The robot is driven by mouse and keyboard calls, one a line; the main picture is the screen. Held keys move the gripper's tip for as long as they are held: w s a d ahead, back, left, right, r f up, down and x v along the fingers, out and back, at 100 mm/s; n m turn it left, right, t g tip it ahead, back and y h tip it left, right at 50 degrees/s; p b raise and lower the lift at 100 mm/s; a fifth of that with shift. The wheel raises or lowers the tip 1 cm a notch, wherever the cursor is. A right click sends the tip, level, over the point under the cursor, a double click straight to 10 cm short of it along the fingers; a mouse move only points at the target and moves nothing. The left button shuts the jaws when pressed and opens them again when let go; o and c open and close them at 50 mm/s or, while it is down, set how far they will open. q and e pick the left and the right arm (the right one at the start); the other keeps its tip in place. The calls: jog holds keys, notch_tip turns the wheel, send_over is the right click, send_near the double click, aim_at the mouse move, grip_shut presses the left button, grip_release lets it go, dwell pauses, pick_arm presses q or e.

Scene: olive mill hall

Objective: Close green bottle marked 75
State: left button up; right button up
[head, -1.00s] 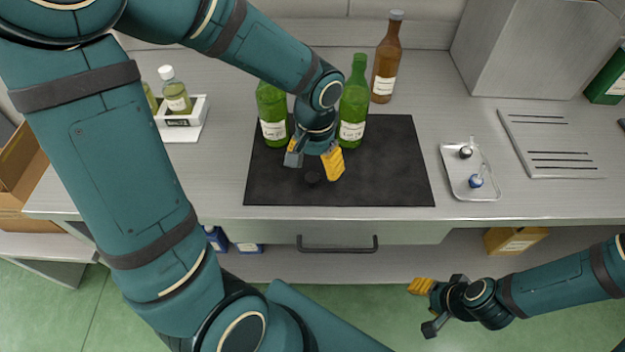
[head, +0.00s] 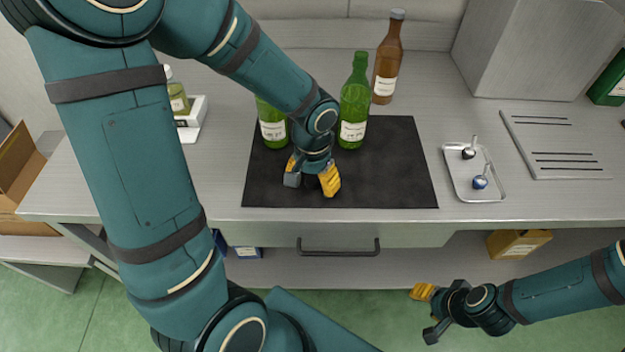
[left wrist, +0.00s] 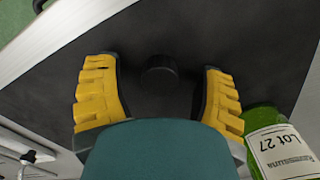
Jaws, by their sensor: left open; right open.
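Two green bottles stand at the back of the dark mat (head: 390,185): the left green bottle (head: 272,132), its top hidden by my left arm, and the right green bottle (head: 354,100), no cap visible on its neck. Their numbers are unreadable in the head view. In the left wrist view, a green bottle with a "Lot 27" label (left wrist: 282,152) stands beside one finger. My left gripper (head: 312,183) is open, low over the mat, with a black cap (left wrist: 160,70) lying between and ahead of its fingers, apparently untouched. My right gripper (head: 426,312) is open and empty, in front of the counter.
A brown bottle (head: 386,62) stands behind the mat. A metal tray (head: 480,195) with two small stoppers and a slotted plate (head: 556,145) lie to the right. A white holder (head: 196,120) with a small bottle stands at the left. The mat's right part is clear.

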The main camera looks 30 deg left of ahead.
aim_at(313, 178)
pick_arm(q)
jog(key=shift+o, duration=0.2)
jog(key=c, duration=0.9)
notch_tip(313, 178, up, 10)
jog(key=p, duration=0.3)
